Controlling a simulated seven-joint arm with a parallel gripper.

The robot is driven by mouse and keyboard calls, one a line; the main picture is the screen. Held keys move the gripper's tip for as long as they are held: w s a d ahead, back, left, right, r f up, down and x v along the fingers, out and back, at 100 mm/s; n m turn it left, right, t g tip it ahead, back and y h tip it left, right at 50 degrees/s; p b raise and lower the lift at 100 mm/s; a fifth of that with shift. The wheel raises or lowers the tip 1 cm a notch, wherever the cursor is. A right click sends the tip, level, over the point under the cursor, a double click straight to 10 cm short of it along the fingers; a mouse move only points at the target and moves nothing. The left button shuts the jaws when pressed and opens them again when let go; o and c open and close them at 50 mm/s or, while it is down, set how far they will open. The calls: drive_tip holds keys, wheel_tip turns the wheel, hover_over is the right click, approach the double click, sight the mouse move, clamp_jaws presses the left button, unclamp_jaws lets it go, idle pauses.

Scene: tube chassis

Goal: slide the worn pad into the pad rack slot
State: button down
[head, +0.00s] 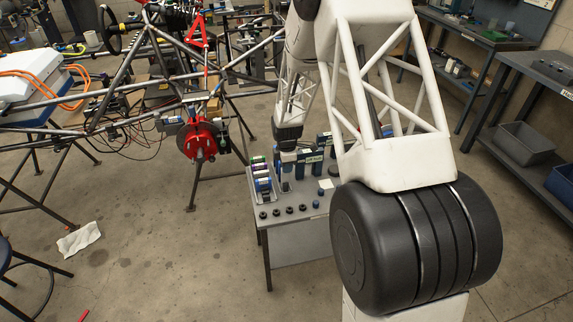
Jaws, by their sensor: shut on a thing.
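My gripper (288,148) points down over the back left part of a small grey table (262,222). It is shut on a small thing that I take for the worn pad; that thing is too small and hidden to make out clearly. Blue holders with a pale label (313,157), which look like the pad rack, stand on the table just right of my gripper. My arm hides part of them. I cannot tell which slot is free, or whether the held thing touches the rack.
A grey tray of coloured cylinders (263,186) stands left of my gripper. Several small dark round parts (289,209) line the table's front edge. A white cloth (79,239) lies on the floor.

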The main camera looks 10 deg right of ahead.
drive_tip(key=shift+f, duration=0.2)
idle(0.4)
drive_tip(key=c, duration=0.9)
unclamp_jaws()
drive_tip(key=shift+c, duration=0.2)
drive_tip(key=shift+r, duration=3.85)
drive_tip(key=shift+r, duration=0.1)
